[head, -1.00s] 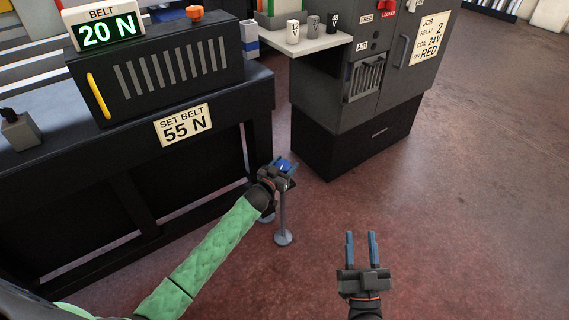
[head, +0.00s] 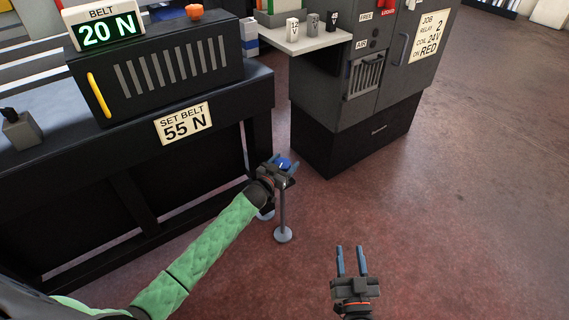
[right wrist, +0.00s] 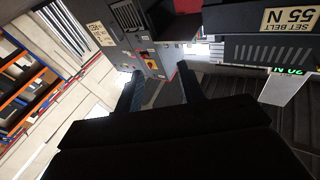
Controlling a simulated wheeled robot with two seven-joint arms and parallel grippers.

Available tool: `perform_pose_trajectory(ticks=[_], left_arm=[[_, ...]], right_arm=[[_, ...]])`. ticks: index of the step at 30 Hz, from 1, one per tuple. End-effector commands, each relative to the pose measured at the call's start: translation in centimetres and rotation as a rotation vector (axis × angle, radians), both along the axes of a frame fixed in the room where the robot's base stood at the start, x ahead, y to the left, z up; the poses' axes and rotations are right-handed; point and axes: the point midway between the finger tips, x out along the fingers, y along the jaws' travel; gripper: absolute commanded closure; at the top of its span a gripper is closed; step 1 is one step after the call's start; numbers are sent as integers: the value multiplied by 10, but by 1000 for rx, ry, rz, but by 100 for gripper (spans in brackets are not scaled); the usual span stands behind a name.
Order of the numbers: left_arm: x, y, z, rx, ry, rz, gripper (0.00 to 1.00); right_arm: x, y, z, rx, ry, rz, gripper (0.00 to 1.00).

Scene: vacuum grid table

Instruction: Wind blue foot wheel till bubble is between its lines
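The blue foot wheel (head: 284,163) is at the bench's front right corner, in the head view. My left gripper (head: 283,166) is at it, with one finger on each side of the wheel. Whether the fingers press on it is too small to tell. A thin grey post with a round foot (head: 283,234) stands below the gripper. My right gripper (head: 350,262) is open and empty over the floor at the lower right; its two fingers also show apart in the right wrist view (right wrist: 160,95). I see no bubble or lines in any view.
The dark bench (head: 235,112) carries a belt unit reading 20 N (head: 108,32) and a sign, SET BELT 55 N (head: 184,123). A grey cabinet (head: 350,115) with a white shelf (head: 305,42) stands behind to the right. The red-brown floor (head: 470,200) at right is clear.

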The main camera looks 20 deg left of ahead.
Motion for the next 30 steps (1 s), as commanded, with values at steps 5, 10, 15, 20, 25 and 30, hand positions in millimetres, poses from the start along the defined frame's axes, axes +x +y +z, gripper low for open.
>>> perform_pose_trajectory(ticks=[5,10,15,20,25,30], left_arm=[[0,0,0,0,0,0,21],[-1,0,0,0,0,0,21],[-10,2,0,-1,0,-1,21],[-31,8,0,0,1,0,21],[-53,15,0,0,1,0,21],[-68,19,0,0,1,0,21]], right_arm=[[1,0,1,1,-2,0,61],[1,0,1,1,-2,0,61],[1,1,-4,-4,21,2,61],[-7,1,-44,-29,127,9,61],[-11,1,-67,-45,200,14,61],[-14,2,-82,-57,246,18,61]])
